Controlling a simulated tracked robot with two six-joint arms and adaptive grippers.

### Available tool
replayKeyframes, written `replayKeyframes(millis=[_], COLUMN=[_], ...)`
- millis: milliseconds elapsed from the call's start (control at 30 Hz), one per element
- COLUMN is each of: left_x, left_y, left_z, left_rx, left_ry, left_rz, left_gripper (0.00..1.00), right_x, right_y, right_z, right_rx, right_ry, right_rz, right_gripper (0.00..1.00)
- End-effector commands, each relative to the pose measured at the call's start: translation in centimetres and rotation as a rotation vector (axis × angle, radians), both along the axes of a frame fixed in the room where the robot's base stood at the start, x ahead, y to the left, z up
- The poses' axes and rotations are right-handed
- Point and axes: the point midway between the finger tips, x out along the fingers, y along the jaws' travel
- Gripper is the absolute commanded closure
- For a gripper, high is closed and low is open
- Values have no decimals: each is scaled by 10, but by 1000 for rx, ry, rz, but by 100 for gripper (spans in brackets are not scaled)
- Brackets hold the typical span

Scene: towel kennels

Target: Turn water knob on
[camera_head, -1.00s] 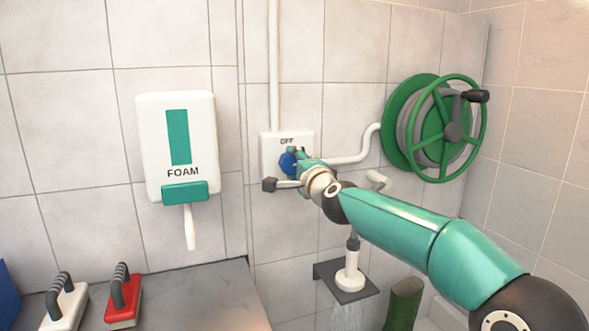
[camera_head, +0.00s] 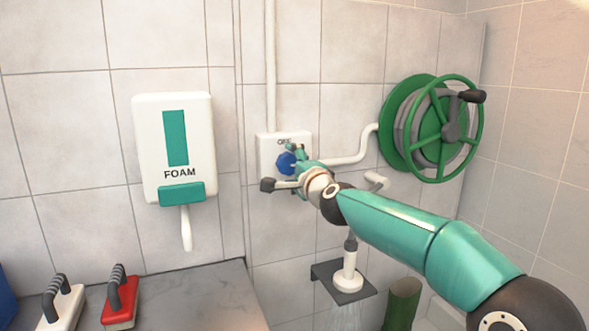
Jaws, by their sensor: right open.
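The blue water knob (camera_head: 286,162) sits on a white wall box (camera_head: 266,145) with a partly hidden label above it that seems to read OFF. My right gripper (camera_head: 281,168) is open at the knob, with one finger near its upper right and the other below it. I cannot tell whether the fingers touch the knob. Part of the knob's right side is hidden by the gripper. Below my arm, a white spray head (camera_head: 347,276) stands at a dark shelf, with faint water streaks under it. My left gripper is out of view.
A green hose reel (camera_head: 440,130) hangs on the wall at right. A white foam dispenser (camera_head: 174,148) hangs at left. A red brush (camera_head: 120,303) and a white brush (camera_head: 62,308) rest on the grey counter (camera_head: 205,290). A green boot-like object (camera_head: 402,304) stands below my arm.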

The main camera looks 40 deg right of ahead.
Motion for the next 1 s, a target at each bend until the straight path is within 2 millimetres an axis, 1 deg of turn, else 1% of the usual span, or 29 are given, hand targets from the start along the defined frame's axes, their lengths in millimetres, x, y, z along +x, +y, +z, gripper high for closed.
replayKeyframes(millis=[167, 267, 367, 600, 700, 833, 1000], left_x=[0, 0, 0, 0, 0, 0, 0], left_y=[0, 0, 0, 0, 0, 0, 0], left_z=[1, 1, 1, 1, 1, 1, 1], left_rx=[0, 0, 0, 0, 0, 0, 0], left_ry=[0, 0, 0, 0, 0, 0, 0], left_rz=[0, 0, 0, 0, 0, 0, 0], left_gripper=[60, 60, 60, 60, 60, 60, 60], right_x=[-8, -19, -36, -83, -98, -111, -117], right_y=[2, 5, 8, 20, 24, 27, 28], right_z=[1, 2, 2, 1, 0, -1, -1], right_rx=[0, -1, 0, 0, 0, 1, 1], right_ry=[-1, -1, -2, -1, -2, 0, 1], right_rz=[0, 0, 0, 1, 0, 0, -1], right_gripper=[21, 21, 21, 21, 21, 21, 21])
